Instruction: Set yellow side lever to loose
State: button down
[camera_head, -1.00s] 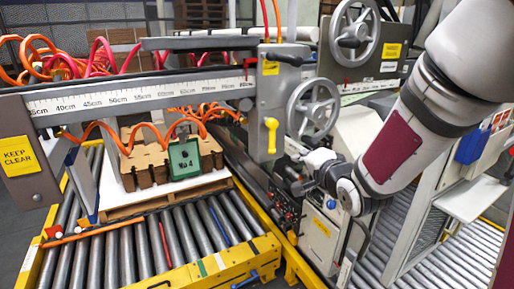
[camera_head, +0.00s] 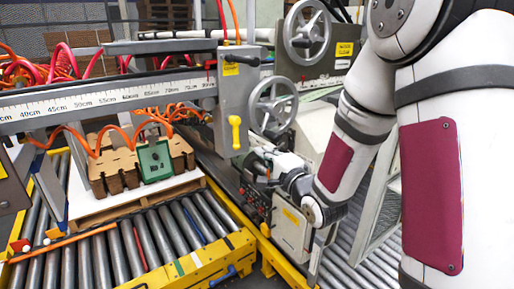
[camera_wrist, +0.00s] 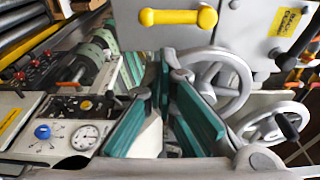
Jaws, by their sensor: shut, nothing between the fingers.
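The yellow side lever (camera_head: 235,132) stands upright on the grey carriage box (camera_head: 238,85) of the scaled beam. In the wrist view the yellow lever (camera_wrist: 180,17) lies across the top of the picture, beyond the fingertips. My gripper (camera_head: 250,162) is just below and to the right of the lever in the head view, apart from it. In the wrist view my gripper (camera_wrist: 168,68) shows its two teal-padded fingers brought together at the tips, with nothing between them. My wrist partly hides the machine behind it.
Two grey handwheels (camera_head: 272,106) stand close to the gripper, right of the carriage. A control panel with a gauge (camera_wrist: 85,137) and an orange-handled lever (camera_wrist: 68,84) lies at left in the wrist view. Cardboard blanks (camera_head: 115,170) sit on a pallet over rollers.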

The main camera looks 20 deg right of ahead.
aim_at(234, 133)
jog(key=w+a, duration=0.1)
jog(key=w, duration=0.8)
jog(key=shift+a, duration=0.35)
jog(key=shift+w, duration=0.1)
jog(key=shift+a+f+m, duration=0.15)
jog(key=shift+a+m, duration=0.05)
jog(key=shift+m, duration=0.2)
